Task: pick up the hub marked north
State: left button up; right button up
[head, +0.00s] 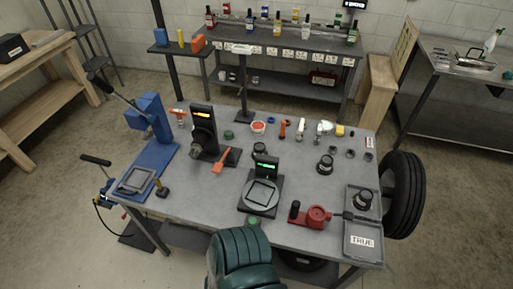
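No marking reading north is legible on any part, so I cannot tell which is the hub marked north. A dark hub-like part (325,164) with a round flange stands on the grey workbench (215,202), right of centre. A similar dark part (362,200) stands on the grey plate at the bench's right end. A smaller dark round part (259,148) sits near the middle, behind the green-lit display. Neither of my grippers is in view.
A round-plated device with a green display (260,195), a red fixture (317,215), a black orange-lit stand (203,130) and a blue press (150,118) crowd the bench. A plate reads "TRUE" (362,241). A tyre (403,195) stands at right. Bare surface surrounds the centre-right hub.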

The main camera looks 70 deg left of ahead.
aim_at(262, 152)
jog(key=u, duration=0.5)
jog(key=j+u, duration=0.1)
jog(key=u, duration=0.85)
jog(key=i+u, duration=0.1)
jog(key=u, duration=0.9)
jog(key=j, duration=0.3)
jog(key=i+z, duration=0.05)
